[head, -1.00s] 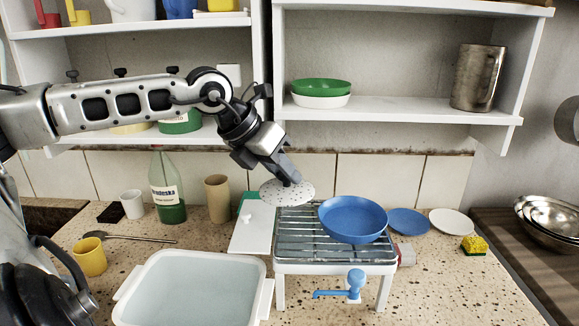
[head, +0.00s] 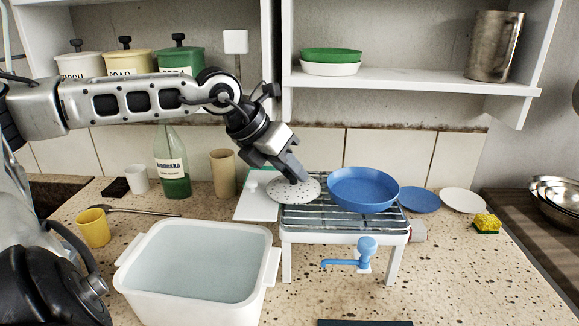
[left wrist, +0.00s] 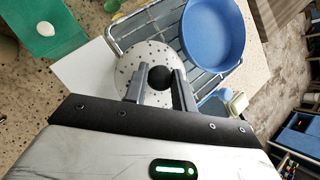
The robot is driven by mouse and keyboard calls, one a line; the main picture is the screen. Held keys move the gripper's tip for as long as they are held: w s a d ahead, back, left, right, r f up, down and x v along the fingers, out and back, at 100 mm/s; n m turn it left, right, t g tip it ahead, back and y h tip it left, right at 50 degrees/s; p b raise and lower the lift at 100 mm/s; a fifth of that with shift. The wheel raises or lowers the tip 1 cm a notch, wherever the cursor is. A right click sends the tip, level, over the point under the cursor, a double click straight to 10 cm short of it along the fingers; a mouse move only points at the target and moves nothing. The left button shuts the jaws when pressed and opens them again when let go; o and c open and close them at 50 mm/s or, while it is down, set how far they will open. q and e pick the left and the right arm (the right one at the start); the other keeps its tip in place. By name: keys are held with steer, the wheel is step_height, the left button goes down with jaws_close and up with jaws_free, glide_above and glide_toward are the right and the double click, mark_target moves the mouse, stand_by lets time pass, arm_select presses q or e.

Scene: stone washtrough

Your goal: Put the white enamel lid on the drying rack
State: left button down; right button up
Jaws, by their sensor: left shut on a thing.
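The white enamel lid (head: 284,192) is a speckled white disc with a dark round knob. My left gripper (head: 301,178) is shut on the lid's knob, which shows between the fingers in the left wrist view (left wrist: 160,78). The lid is over the left end of the drying rack (head: 345,222), beside a blue bowl (head: 363,190) on the rack. I cannot tell whether the lid touches the bars. In the left wrist view the lid (left wrist: 133,62) also overlaps the rack's left end. My right gripper is not in view.
A white basin of water (head: 200,312) stands front left of the rack. A white board (head: 255,208) lies left of the rack. A blue tap (head: 362,250) is at the rack's front. Blue and white plates (head: 461,201) and a sponge (head: 486,223) lie to the right.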

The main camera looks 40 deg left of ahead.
arm_select(q)
steer(key=shift+f+b, duration=0.35)
steer(key=shift+b, duration=0.1)
steer(key=c, duration=1.1)
jaws_free()
steer(key=shift+r, duration=0.15)
steer(key=b+v, duration=0.1)
steer(key=v, duration=1.4)
steer(key=shift+s+a+r+b, duration=0.1)
steer(key=shift+s+r+b, duration=0.2)
steer(key=shift+s, duration=0.1)
